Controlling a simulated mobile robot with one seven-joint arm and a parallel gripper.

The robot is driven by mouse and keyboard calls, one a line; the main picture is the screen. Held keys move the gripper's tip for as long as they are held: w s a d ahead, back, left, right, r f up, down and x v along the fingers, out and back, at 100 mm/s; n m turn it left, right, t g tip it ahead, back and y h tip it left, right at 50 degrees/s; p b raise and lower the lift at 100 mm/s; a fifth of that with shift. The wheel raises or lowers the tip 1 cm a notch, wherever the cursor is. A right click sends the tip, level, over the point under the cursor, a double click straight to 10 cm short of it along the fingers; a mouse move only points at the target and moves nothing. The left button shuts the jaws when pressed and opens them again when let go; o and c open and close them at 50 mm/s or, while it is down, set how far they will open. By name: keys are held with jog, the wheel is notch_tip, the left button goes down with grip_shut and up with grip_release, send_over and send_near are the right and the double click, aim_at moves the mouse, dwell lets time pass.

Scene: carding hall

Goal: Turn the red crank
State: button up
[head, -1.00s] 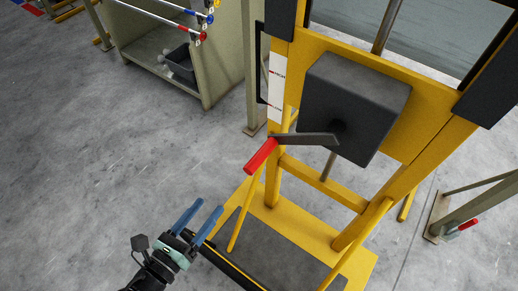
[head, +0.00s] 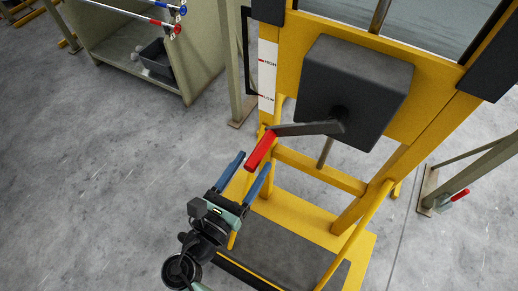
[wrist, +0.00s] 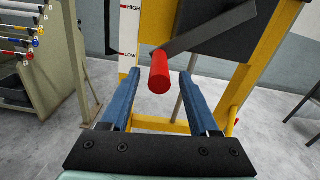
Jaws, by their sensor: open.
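The red crank handle (head: 260,151) sticks out toward me from the end of a dark crank arm (head: 303,129). The arm joins a dark grey box (head: 352,92) on a yellow frame. In the head view my gripper (head: 255,166) is open, its two blue fingers pointing up at the handle. In the wrist view the red handle (wrist: 160,73) appears between the open fingers (wrist: 158,88), near and just beyond the tips. I see no clear contact.
The yellow frame (head: 290,165) has a white HIGH/LOW scale (head: 267,76) left of the box and a dark base plate (head: 290,248) below. A green cabinet (head: 205,58) stands at the upper left. A grey stand (head: 478,172) is at right. The floor at left is clear.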

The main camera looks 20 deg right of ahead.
aim_at(259, 154)
jog(key=shift+x, duration=2.1)
grip_shut()
